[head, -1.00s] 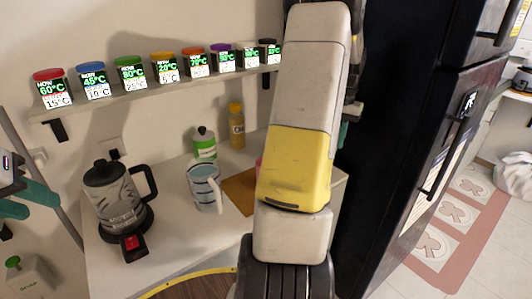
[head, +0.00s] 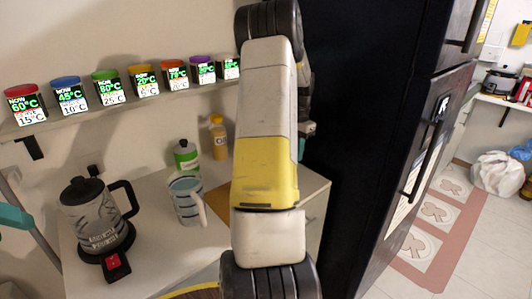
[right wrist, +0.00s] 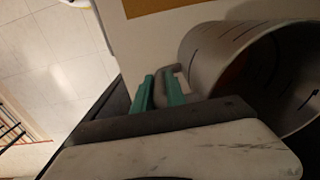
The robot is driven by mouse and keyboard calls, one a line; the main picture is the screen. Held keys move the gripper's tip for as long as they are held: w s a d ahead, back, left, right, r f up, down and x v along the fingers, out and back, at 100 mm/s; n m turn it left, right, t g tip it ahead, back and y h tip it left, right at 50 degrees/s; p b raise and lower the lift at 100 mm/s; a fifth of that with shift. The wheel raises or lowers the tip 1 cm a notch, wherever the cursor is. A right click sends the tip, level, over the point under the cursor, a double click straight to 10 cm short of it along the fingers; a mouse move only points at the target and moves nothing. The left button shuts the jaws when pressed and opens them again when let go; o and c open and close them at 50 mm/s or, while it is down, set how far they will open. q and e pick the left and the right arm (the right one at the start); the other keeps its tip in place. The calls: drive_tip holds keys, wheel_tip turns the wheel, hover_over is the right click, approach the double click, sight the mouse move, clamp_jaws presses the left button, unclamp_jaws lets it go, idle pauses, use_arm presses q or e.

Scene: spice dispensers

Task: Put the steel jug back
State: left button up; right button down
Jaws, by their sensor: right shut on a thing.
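The steel jug (right wrist: 222,55) is a grey, open-topped vessel with dark marks on its wall, large at the right of the right wrist view. Its grey handle (right wrist: 185,70) is at the teal fingers of my right gripper (right wrist: 160,84), which is shut on it. In the head view my right arm covers the jug; only a bit of teal shows beside the arm near the dark fridge.
The white counter holds a kettle (head: 97,215) on a base, a pale blue-topped mug (head: 187,203), a green-labelled bottle (head: 186,157) and a yellow bottle (head: 218,140). A brown board (head: 219,200) lies partly behind my arm. Several spice dispensers line a shelf. The black fridge (head: 370,140) stands right.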

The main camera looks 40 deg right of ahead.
drive_tip(key=shift+d+f, duration=0.1)
drive_tip(key=shift+f, duration=1.2)
drive_tip(key=c, duration=1.4)
unclamp_jaws()
drive_tip(key=shift+o, duration=0.2)
